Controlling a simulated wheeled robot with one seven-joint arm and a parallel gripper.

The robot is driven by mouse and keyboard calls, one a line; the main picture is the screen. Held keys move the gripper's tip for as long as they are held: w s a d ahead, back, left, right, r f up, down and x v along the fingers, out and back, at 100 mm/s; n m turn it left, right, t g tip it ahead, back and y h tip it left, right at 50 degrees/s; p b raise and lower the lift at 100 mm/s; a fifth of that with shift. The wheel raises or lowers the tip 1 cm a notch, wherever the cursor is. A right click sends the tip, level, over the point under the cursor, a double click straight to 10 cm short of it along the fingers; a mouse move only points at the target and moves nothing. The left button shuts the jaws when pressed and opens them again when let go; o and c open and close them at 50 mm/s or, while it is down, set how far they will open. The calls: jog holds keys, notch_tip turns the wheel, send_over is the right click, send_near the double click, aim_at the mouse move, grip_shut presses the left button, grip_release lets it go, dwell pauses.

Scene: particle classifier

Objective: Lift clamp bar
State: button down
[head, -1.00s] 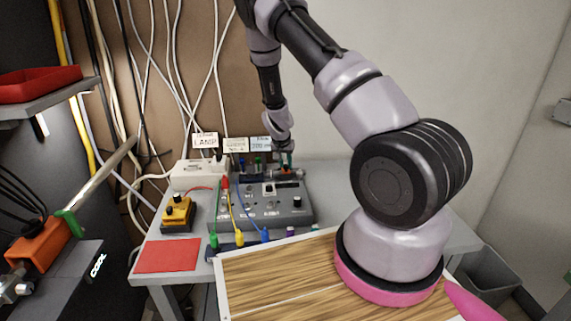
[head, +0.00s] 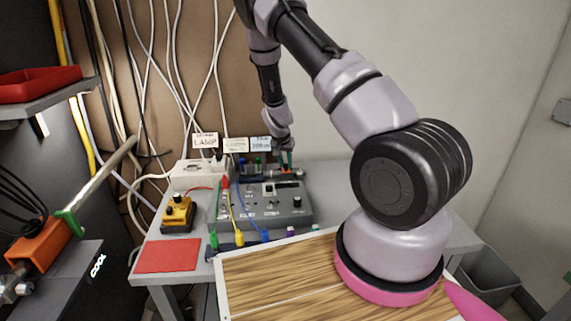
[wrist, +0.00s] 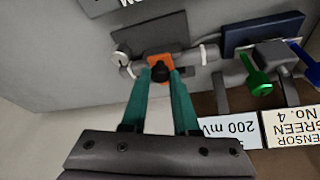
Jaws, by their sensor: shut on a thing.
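The knob sits on an orange piece (wrist: 160,61) in the middle of a pale grey bar (wrist: 205,54), which I take as the clamp bar. In the wrist view the bar lies across the top of the box, with a round silver end (wrist: 120,58) at left. In the head view the gripper (head: 287,164) is small, at the box's back edge; whether the bar is raised cannot be told.
A green plug (wrist: 257,80) and a dark blue block (wrist: 264,33) stand close on the right in the wrist view. A label sign (wrist: 232,131) stands near the fingers. A yellow device (head: 178,214) and a red mat (head: 167,255) lie left of the box.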

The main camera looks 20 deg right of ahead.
jog(key=g, duration=0.1)
jog(key=w+r+g, duration=0.1)
jog(key=w+g, duration=0.1)
jog(key=shift+d+r+y, duration=0.25)
jog(key=shift+r+y, duration=0.05)
jog(key=shift+w+d+r+n+g+y, duration=0.15)
jog(key=shift+w+g, duration=0.2)
jog(key=shift+g, duration=0.3)
jog(key=shift+w+a+r+n+g+y, duration=0.1)
jog(key=shift+w+r+g, duration=0.1)
jog(key=shift+w+g, duration=0.3)
jog(key=shift+w+d+r+n+g+y, duration=0.1)
jog(key=shift+w+r+g+y, duration=0.1)
jog(key=shift+g, duration=0.55)
jog(key=c, duration=0.7)
grip_release()
jog(key=shift+o, duration=0.2)
notch_tip(320, 180, up, 10)
jog(key=shift+f, duration=0.1)
